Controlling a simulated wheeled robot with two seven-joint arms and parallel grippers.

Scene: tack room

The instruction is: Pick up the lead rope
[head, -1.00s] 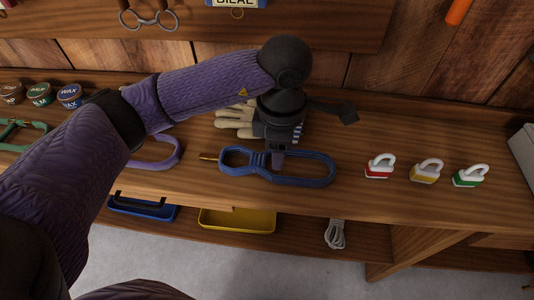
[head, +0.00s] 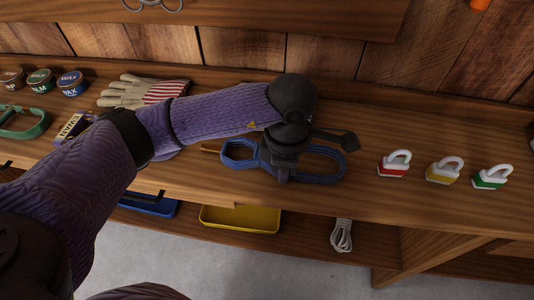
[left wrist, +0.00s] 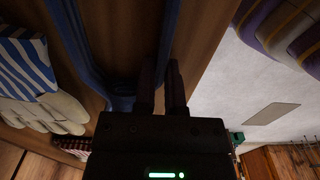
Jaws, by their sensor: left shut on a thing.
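The blue lead rope (head: 326,178) is bundled in a long double loop with a brass-coloured clip at its left end. It lies on the wooden bench, near its front edge. My left gripper (head: 283,178) points down at the middle of the rope and is shut on it. In the left wrist view the rope (left wrist: 121,102) runs beside and up to the dark fingertips (left wrist: 162,75). The exact grip point is dark there. The gripper and wrist hide part of the rope's middle. My right gripper is not in view.
Three brush-like items with white handles, red (head: 394,164), yellow (head: 444,171) and green (head: 491,178), stand to the right. Red-striped gloves (head: 140,92) and several tins (head: 72,83) are at the back left. A yellow tray (head: 240,219) and pale rope (head: 341,236) lie on the lower shelf.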

